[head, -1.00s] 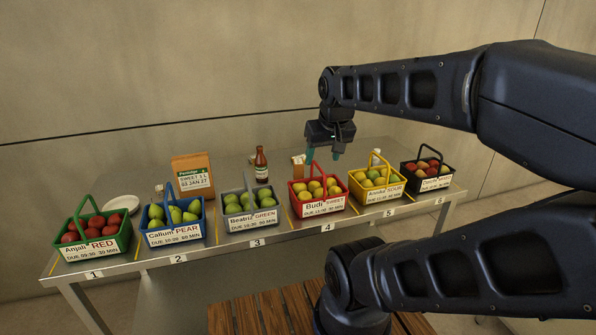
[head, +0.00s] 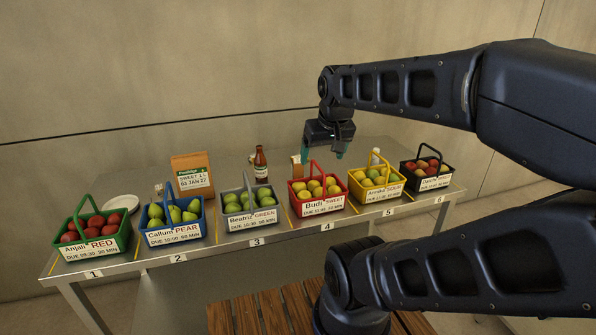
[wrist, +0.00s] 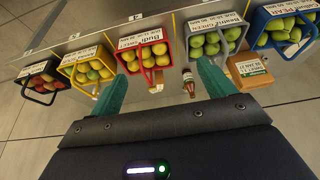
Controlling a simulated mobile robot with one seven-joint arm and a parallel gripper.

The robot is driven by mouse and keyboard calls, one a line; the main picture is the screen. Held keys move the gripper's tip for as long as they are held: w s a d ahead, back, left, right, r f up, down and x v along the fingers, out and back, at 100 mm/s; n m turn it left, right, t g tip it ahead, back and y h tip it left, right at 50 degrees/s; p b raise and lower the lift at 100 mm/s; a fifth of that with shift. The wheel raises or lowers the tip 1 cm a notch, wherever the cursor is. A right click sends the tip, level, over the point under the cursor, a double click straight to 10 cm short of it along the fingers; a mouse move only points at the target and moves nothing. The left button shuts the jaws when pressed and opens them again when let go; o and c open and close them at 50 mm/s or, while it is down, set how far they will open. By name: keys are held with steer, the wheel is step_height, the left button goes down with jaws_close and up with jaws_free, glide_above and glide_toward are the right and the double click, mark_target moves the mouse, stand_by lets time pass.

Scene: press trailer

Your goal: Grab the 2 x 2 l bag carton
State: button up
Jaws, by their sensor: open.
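A brown carton (head: 192,177) with a white and green label stands on the metal table behind the blue and grey baskets. Its label seems to read "SWEET" and "03 JAN 27"; the volume is too small to read surely. It also shows in the wrist view (wrist: 247,72), right of my fingers. My gripper (head: 322,154) is open and empty above the back of the table, behind the red basket and well right of the carton. Both teal fingers show in the wrist view (wrist: 162,72). A small brown item (head: 296,170) is partly hidden near my left finger.
Baskets of fruit line the front edge: green (head: 95,236), blue (head: 173,233), grey (head: 250,218), red (head: 318,204), yellow (head: 377,192), black (head: 427,180). A dark bottle (head: 261,166) stands between carton and gripper. A white plate (head: 122,203) lies left.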

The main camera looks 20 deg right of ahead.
steer(key=shift+w, duration=0.1)
steer(key=m+g, duration=0.5)
steer(key=m, duration=1.5)
glide_above(298, 168)
steer(key=w, duration=0.2)
steer(key=f, duration=1.1)
steer(key=d+f, duration=0.1)
steer(key=f, duration=0.5)
steer(key=shift+w+f, duration=0.1)
steer(key=shift+f, duration=0.15)
steer(key=shift+w+f, duration=0.3)
steer(key=shift+f, duration=0.2)
step_height(298, 168, down, 11)
steer(key=shift+w+r, duration=0.1)
steer(key=shift+r, duration=0.1)
steer(key=shift+c, duration=0.2)
